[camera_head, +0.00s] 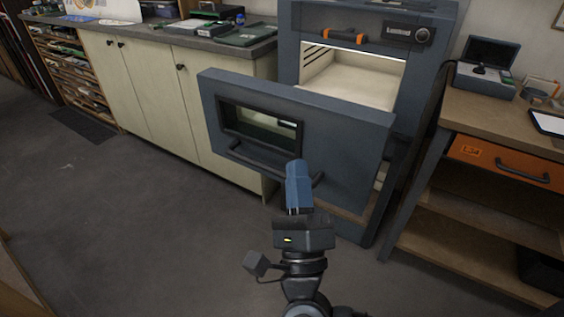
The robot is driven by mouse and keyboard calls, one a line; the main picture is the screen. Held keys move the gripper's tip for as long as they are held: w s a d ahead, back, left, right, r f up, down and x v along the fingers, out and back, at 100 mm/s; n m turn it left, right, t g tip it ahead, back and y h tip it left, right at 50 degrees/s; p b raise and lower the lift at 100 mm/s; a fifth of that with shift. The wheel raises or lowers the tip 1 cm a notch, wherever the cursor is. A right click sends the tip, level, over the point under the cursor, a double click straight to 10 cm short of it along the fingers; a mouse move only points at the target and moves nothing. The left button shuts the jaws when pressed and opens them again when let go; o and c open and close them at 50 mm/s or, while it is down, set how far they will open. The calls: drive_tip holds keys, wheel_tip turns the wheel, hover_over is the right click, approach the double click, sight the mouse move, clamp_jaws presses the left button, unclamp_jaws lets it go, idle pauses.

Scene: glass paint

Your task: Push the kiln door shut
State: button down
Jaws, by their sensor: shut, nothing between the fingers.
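The kiln (301,28) is a tall blue-grey cabinet at the back with a lit, pale inner chamber (355,78). Its kiln door (345,136) stands open in front of the chamber, with a dark window (260,126) and a black bar handle along its lower part. My gripper (297,167) is shut, and its blue fingers point away from me, overlapping the door's lower middle near the handle. I cannot tell whether they touch the door. My gripper hides part of the handle.
A pale cabinet (150,85) with a grey counter stands at the left. A wooden workbench (480,115) with an orange drawer (505,160) stands close at the right of the kiln. The grey floor (130,220) at the front left is clear.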

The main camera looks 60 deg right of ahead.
drive_tip(key=w+d+f+m+g+h+b, duration=0.15)
drive_tip(key=w+f+m+g, duration=0.4)
drive_tip(key=m+g, duration=0.65)
drive_tip(key=m+g+y+b, duration=0.1)
drive_tip(key=m+g+y, duration=0.25)
drive_tip(key=m, duration=0.35)
approach(290, 149)
drive_tip(key=shift+t, duration=0.25)
drive_tip(key=d+p, duration=0.3)
drive_tip(key=d, duration=0.3)
drive_tip(key=shift+d+p, duration=0.4)
drive_tip(key=d+b, duration=0.3)
drive_tip(key=d, duration=1)
drive_tip(key=d+b, duration=0.4)
drive_tip(key=d, duration=1)
drive_tip(key=w+d+b, duration=0.1)
drive_tip(key=d+b, duration=0.3)
drive_tip(key=d, duration=1)
drive_tip(key=shift+w, duration=0.15)
drive_tip(key=shift+d+r+b, duration=0.15)
drive_tip(key=shift+r+b, duration=0.05)
drive_tip(key=shift+b, duration=0.1)
drive_tip(key=shift+r, duration=0.1)
